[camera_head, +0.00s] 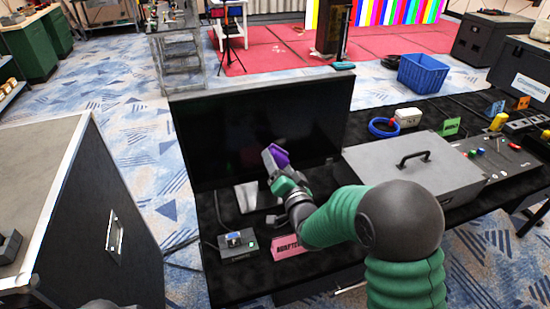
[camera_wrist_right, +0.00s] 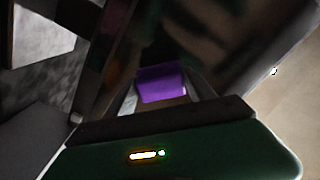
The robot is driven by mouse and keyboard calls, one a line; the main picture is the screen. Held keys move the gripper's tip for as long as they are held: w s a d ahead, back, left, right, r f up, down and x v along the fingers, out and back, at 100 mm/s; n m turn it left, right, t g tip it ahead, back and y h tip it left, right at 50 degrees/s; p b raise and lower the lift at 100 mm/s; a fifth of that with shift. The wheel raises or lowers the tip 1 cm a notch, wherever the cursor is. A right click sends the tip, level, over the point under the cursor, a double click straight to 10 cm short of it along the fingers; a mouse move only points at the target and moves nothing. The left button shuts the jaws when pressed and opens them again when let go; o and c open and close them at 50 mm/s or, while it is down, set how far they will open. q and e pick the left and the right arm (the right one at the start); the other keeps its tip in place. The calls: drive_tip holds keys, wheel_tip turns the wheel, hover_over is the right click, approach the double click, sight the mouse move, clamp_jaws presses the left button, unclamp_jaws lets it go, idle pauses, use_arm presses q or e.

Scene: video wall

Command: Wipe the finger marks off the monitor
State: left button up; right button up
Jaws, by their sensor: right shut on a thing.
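The black monitor (camera_head: 225,125) stands upright on a silver stand on the black-covered table. Its dark screen also fills much of the right wrist view (camera_wrist_right: 200,40), with blurred reflections. No finger marks can be made out. My right gripper (camera_head: 272,162) is in front of the lower right part of the screen. It is shut on a purple cloth or pad (camera_head: 281,155), which shows between the two fingers in the right wrist view (camera_wrist_right: 162,84). The pad is close to the screen; I cannot tell if it touches. My left gripper is not in view.
A large black case (camera_head: 100,230) stands left.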

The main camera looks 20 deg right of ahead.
sight(279, 164)
drive_tip(key=shift+s+d+f, duration=0.1)
drive_tip(key=shift+s+d, duration=0.15)
drive_tip(key=shift+s, duration=0.8)
drive_tip(key=shift+s, duration=0.1)
drive_tip(key=shift+s+b, duration=0.35)
drive_tip(key=shift+s, duration=1.1)
